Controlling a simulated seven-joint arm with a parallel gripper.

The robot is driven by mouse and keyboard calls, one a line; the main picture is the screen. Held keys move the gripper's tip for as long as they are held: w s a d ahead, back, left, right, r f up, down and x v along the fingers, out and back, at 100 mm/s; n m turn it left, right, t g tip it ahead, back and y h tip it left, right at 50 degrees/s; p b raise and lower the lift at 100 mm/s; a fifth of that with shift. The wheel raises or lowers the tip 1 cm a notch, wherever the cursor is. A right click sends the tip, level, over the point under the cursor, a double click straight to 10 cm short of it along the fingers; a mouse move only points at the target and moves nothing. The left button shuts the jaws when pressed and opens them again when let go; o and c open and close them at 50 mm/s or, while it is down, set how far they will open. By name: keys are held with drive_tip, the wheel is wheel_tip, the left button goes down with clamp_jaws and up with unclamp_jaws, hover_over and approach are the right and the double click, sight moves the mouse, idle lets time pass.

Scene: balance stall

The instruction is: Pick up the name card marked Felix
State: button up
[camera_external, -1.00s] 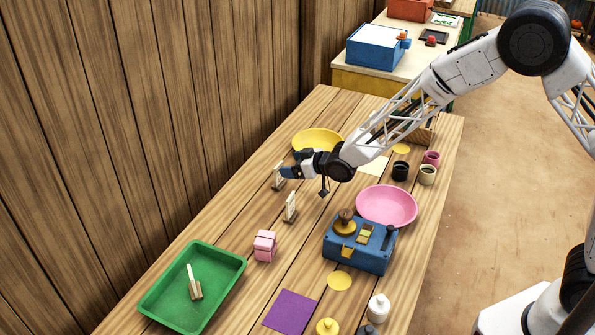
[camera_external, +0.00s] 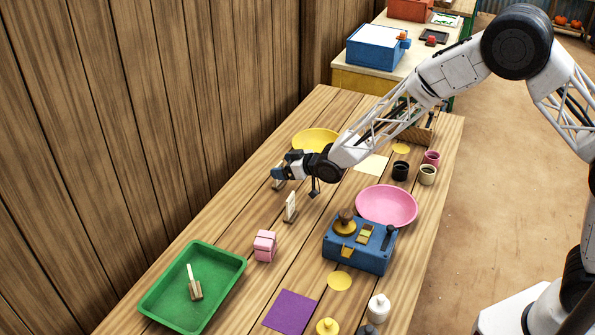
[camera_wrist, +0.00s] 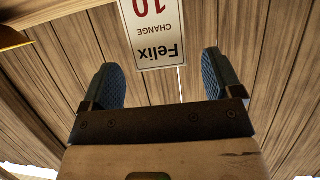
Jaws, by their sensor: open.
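The name card marked Felix (camera_wrist: 155,30) shows in the wrist view, upside down, with a red 10 and the word CHANGE on white. Its lettered end lies between the lines of my two fingers, just beyond the tips. My gripper (camera_wrist: 163,85) is open with blue fingertips apart, and nothing is between them. A wooden base (camera_wrist: 160,162) fills the near edge of the wrist view. In the external view my gripper (camera_external: 279,174) is at the card nearest the yellow bowl, which it mostly hides. Another card (camera_external: 290,206) stands upright in a wooden holder nearer the camera.
A yellow bowl (camera_external: 316,139) is close behind my gripper. A green tray (camera_external: 232,265) holds another card in a holder (camera_external: 194,284). Pink blocks (camera_external: 265,246), a blue balance box (camera_external: 357,256) and a pink bowl (camera_external: 387,206) stand nearby. A wooden wall (camera_external: 150,110) runs along the left.

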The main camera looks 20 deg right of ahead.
drive_tip(key=shift+x, duration=1.2)
drive_tip(key=c, duration=1.2)
drive_tip(key=shift+r, duration=0.15)
drive_tip(key=shift+c, duration=0.2)
drive_tip(key=shift+r, duration=0.55)
wheel_tip(320, 180, up, 2)
drive_tip(key=shift+r, duration=0.1)
drive_tip(key=s+d+r, duration=0.1)
drive_tip(key=s+d, duration=0.8)
drive_tip(key=s, duration=0.4)
drive_tip(key=shift+d+r, duration=0.2)
drive_tip(key=shift+d, duration=0.05)
